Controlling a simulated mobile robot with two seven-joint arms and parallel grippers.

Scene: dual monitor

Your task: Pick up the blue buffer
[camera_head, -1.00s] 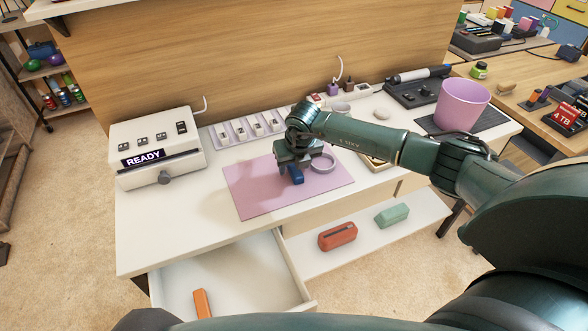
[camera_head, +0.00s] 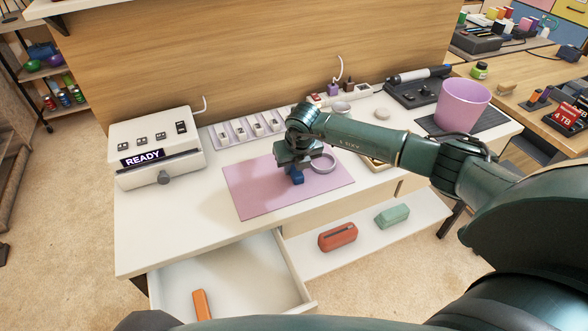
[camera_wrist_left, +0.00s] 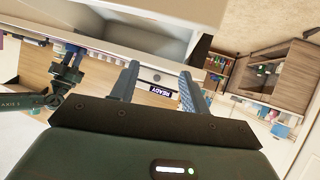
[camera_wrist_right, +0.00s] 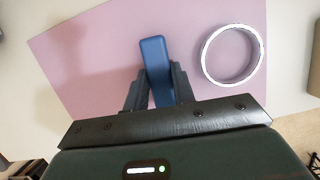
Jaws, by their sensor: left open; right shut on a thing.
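The blue buffer (camera_head: 297,176) is a small blue block over the pink mat (camera_head: 250,196) on the white desk. My right gripper (camera_head: 294,164) is above the mat, shut on the buffer. In the right wrist view the buffer (camera_wrist_right: 157,68) stands out between the two fingers (camera_wrist_right: 158,85). I cannot tell whether the buffer touches the mat. My left gripper (camera_wrist_left: 160,78) is open and empty in the left wrist view, away from the mat; it is not visible in the head view.
A pale ring (camera_head: 323,163) lies on the mat close to the right gripper, also in the right wrist view (camera_wrist_right: 232,54). A white READY machine (camera_head: 157,150) stands left. An open drawer (camera_head: 235,275) holds an orange item (camera_head: 202,304). A purple bin (camera_head: 462,103) stands right.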

